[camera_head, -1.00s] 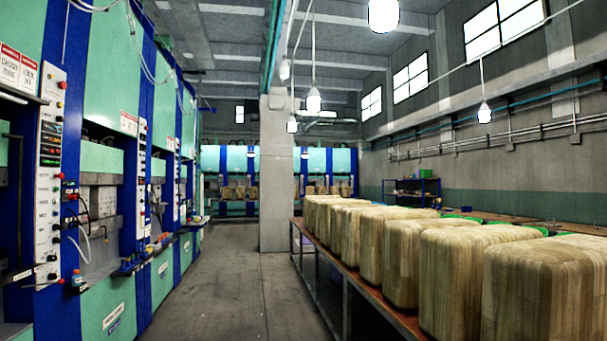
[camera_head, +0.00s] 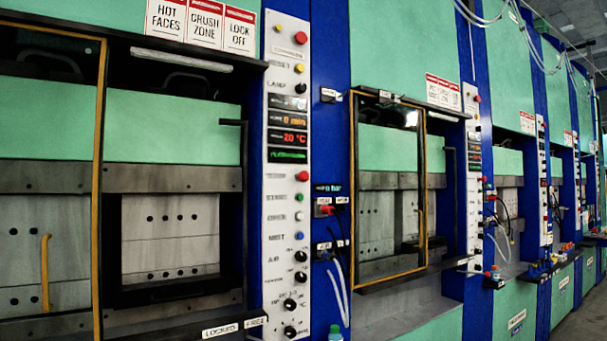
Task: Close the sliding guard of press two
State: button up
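The near press (camera_head: 182,125) fills the left side of the head view. Its yellow-framed sliding guard (camera_head: 98,190) covers the left part of the opening, and the right part is uncovered. A yellow handle (camera_head: 45,275) is on this guard. The middle press (camera_head: 385,147) also has a yellow-framed guard (camera_head: 424,190), over the left and centre of its opening, with a narrow uncovered strip at its right. No press number is readable, so I cannot tell which is press two. My gripper is not in view.
A white control panel (camera_head: 289,180) with displays, buttons and knobs stands right of the near press. A ledge labelled LOCKED and FREE (camera_head: 222,330) runs below. A bottle (camera_head: 335,332) is at the bottom edge. More presses (camera_head: 510,160) recede to the right.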

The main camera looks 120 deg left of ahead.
aim_at(352, 287)
jog(key=u, duration=3.4)
